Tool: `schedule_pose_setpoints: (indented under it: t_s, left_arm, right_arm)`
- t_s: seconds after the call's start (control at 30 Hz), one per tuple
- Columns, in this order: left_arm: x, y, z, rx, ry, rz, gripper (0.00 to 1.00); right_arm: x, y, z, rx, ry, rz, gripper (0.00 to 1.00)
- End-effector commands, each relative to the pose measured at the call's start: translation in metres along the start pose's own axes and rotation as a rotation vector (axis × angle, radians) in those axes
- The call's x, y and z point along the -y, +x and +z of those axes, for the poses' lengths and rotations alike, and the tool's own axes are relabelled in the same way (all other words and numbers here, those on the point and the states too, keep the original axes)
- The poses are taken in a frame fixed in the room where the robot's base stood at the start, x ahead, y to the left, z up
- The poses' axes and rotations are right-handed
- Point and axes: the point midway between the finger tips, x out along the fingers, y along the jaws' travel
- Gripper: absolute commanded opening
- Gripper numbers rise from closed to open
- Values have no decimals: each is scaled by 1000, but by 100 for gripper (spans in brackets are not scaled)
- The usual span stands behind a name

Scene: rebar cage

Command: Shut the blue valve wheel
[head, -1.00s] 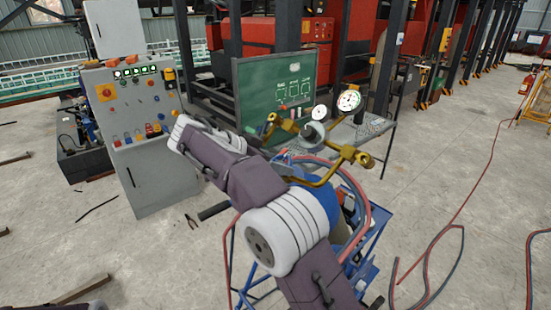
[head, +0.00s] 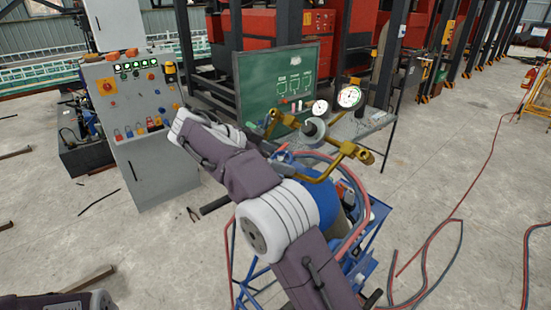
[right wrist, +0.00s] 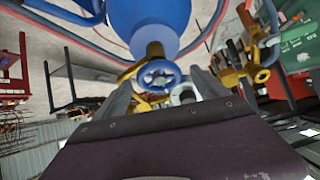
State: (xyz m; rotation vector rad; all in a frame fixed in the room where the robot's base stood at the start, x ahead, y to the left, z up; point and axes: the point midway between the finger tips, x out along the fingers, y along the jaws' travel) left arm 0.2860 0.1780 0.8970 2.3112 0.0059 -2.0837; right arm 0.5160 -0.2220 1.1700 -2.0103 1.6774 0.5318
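The blue valve wheel (right wrist: 158,77) shows in the right wrist view, on a brass valve at the end of the blue cylinder (right wrist: 150,22). My right gripper (right wrist: 161,80) is open, with one grey finger on each side of the wheel. A gap shows between the wheel and each finger; contact cannot be made out. In the head view my right arm hides the wheel, and the blue cylinder (head: 326,205) shows only partly behind the arm. My left gripper is not in view; only a piece of that arm shows at the bottom left.
Brass regulator fittings (head: 360,154) and a round gauge (head: 349,97) stand close to the valve. Red and grey hoses (head: 425,245) run over the floor at right. A blue cart (head: 372,232) holds the cylinder. A grey control cabinet (head: 150,165) stands at left.

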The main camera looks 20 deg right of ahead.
Motion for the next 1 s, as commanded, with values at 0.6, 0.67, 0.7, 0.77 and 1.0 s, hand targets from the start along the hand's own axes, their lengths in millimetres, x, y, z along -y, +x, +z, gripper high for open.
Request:
schedule_pose_setpoints:
  t_s: [0.6, 0.67, 0.7, 0.77, 1.0]
  left_arm:
    - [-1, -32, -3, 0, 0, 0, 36]
    - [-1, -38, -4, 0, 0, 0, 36]
    - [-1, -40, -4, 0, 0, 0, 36]
    - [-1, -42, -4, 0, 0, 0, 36]
    - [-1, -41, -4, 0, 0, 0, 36]
  right_arm:
    - [2, -69, -3, 3, -4, -2, 82]
    - [1, -79, -3, 3, -3, -1, 82]
    - [1, -84, -2, 3, -3, -1, 82]
    - [1, -88, -1, 2, -4, 1, 82]
    - [0, -90, 1, 2, -2, 2, 82]
